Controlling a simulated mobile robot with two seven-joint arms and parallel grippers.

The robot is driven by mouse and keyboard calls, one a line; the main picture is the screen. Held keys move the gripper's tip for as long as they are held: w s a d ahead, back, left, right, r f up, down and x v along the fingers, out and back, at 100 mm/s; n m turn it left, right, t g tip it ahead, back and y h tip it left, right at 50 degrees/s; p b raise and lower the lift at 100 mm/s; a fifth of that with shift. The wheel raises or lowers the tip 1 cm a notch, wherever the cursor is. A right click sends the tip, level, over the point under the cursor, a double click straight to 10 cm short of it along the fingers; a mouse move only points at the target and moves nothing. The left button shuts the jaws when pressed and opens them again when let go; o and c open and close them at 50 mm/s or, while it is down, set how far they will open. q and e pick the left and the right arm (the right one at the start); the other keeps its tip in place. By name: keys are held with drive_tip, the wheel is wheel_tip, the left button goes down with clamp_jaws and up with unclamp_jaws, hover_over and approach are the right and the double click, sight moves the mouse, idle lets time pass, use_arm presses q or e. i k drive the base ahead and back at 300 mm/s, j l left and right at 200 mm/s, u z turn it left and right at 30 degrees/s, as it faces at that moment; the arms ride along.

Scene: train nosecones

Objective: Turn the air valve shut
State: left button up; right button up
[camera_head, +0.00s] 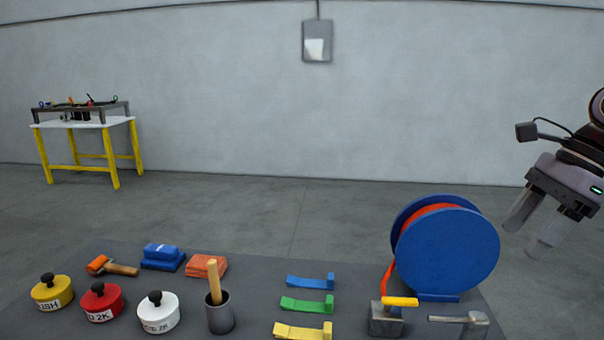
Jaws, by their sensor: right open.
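The air valve (386,321) looks to be the grey block at the front edge of the dark table, below the blue hose reel (448,252). Its yellow lever (400,301) lies across the top, pointing right. An orange-red hose (387,277) runs from the reel down to the block. My right gripper (527,236) is open and empty, to the right of the reel and above and to the right of the valve, apart from both. Its fingers point down and left. My left gripper is out of view.
A grey tool (463,319) lies right of the valve. Blue (310,282), green (308,305) and yellow (304,331) pieces lie to its left. The dark table (255,290) also holds lidded pots, a cup (219,316), a roller and blocks. A yellow-legged stand (84,123) is far left.

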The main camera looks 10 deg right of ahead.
sight(388, 302)
drive_tip(key=k, duration=1)
